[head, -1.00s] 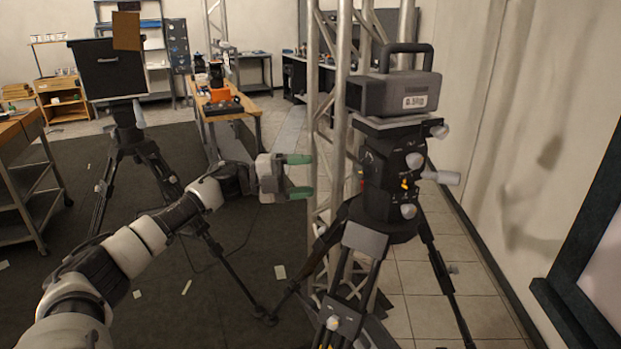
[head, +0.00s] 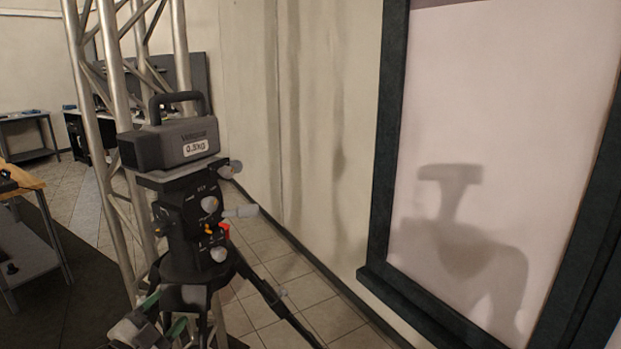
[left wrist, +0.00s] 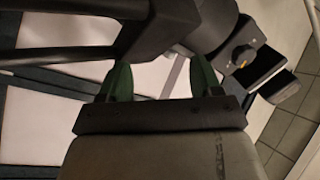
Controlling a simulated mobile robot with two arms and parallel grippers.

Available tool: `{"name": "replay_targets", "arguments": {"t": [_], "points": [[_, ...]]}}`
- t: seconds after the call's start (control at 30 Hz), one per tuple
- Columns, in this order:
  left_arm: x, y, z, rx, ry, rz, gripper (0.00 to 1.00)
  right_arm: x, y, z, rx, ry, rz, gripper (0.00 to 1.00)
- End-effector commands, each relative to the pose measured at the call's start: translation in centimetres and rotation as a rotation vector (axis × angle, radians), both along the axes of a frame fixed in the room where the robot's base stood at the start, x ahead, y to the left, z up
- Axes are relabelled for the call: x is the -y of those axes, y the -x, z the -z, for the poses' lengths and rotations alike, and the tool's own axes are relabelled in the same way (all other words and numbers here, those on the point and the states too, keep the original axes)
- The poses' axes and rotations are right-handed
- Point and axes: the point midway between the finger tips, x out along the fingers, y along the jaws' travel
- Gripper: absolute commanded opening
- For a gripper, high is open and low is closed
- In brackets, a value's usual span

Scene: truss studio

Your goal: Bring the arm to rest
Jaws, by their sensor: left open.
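My left gripper (head: 164,314) is at the lower left of the head view, in front of the lower part of a black tripod head (head: 195,225). Its green fingers are apart, with nothing seen held between them. In the left wrist view the open green fingers (left wrist: 160,82) point toward dark tripod parts (left wrist: 130,35). I cannot tell whether the gripper touches the tripod. Most of the left arm is outside the head view. My right gripper is not in view.
A dark-framed pale panel (head: 480,110) is on the right. Tiled floor (head: 335,318) shows between the tripod and wall.

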Motion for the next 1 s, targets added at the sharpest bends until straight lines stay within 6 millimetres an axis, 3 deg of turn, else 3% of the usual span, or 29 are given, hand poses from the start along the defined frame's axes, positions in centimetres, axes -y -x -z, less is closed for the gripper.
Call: {"name": "replay_targets", "arguments": {"t": [0.03, 0.27, 0.5, 0.73, 1.0], "points": [[1.0, 1.1, 1.8, -0.066, 0.055, -0.05, 0.65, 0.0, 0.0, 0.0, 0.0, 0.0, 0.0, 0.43], [3.4, 7.6, 9.0, -0.429, 0.24, -0.31, 0.65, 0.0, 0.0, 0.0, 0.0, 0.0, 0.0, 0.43], [5.3, 17.8, 14.7, -0.883, 0.358, -0.533, 0.65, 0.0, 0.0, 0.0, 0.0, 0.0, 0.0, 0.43], [6.5, 25.6, 16.7, -1.193, 0.395, -0.639, 0.65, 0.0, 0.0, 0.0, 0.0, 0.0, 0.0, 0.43], [7.8, 32.8, 16.8, -1.471, 0.413, -0.705, 0.65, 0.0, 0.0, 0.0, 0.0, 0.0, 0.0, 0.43]]}}
